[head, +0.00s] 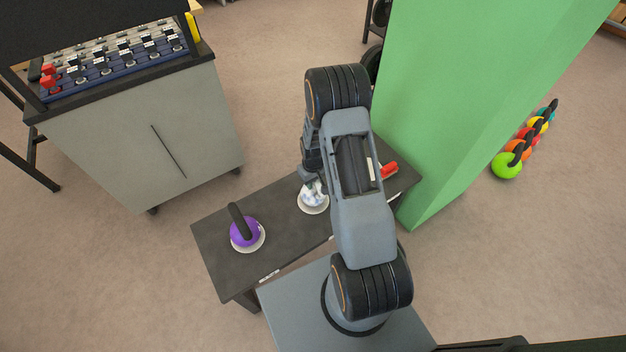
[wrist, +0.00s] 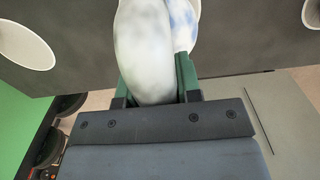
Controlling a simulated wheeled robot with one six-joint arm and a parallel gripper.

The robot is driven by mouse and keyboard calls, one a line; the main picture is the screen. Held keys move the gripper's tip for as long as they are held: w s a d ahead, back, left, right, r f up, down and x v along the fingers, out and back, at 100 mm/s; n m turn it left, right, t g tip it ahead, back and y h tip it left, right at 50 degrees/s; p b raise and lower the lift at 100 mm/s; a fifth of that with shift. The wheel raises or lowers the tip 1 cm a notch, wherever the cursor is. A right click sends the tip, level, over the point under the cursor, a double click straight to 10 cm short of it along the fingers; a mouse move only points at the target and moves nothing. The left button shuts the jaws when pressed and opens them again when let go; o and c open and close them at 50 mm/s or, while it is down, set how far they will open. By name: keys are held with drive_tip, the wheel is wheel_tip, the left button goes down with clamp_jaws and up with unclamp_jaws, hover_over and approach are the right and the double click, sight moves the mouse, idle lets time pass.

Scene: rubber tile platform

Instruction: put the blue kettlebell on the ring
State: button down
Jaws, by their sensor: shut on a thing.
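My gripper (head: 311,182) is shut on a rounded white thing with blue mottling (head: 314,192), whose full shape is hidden. In the wrist view this thing (wrist: 145,50) sits between the green fingers of my gripper (wrist: 158,85). It may be the blue kettlebell; no plain blue kettlebell shows on the table. In the head view a white ring (head: 314,209) lies on the dark table just below the held thing; I cannot tell if they touch. A purple kettlebell (head: 244,232) with a black handle stands on another white ring (head: 261,244) at the left.
The dark table (head: 222,262) has bare space between the two rings. A red thing (head: 389,170) lies near its right end, partly behind my arm. A green pillar (head: 440,100) stands close at the right. A grey cabinet (head: 150,140) with a game on top stands at the left.

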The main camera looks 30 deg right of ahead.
drive_tip(key=shift+w+f+b, duration=0.15)
drive_tip(key=shift+f+b, duration=0.1)
drive_tip(key=shift+b, duration=0.05)
idle(0.8)
drive_tip(key=c, duration=0.7)
unclamp_jaws()
drive_tip(key=shift+c, duration=0.2)
drive_tip(key=shift+s+f, duration=0.25)
drive_tip(key=shift+s, duration=0.05)
drive_tip(key=shift+w+r+p, duration=0.1)
drive_tip(key=shift+r+p, duration=2.2)
drive_tip(key=shift+r, duration=1.4)
